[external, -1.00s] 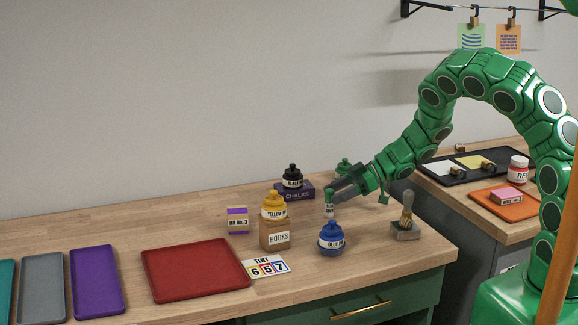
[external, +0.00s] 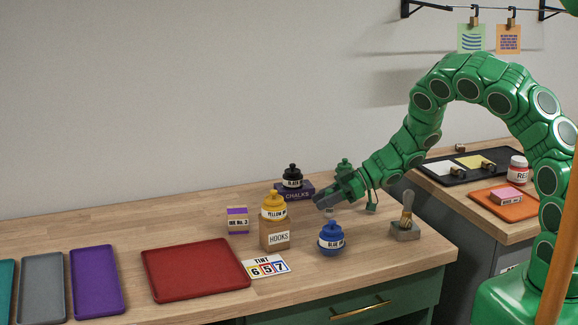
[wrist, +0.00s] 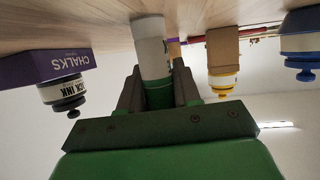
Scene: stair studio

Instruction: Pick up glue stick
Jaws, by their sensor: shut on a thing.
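The glue stick (wrist: 150,45) is a pale cylinder with a green end, upside down in the wrist view, its green end between my fingers. My gripper (wrist: 158,88) is shut on it. In the external view my gripper (external: 321,202) hides most of the stick; only a small pale lower part (external: 331,210) shows beneath the fingers. The stick's base looks to be at the wooden tabletop; I cannot tell whether it touches.
Close by stand a blue ink bottle (external: 331,239), a yellow bottle (external: 274,206) on a hooks box (external: 275,235), a black ink bottle (external: 292,177) on a purple chalks box (external: 308,191), and a brush in a holder (external: 405,229). A red tray (external: 195,270) lies left.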

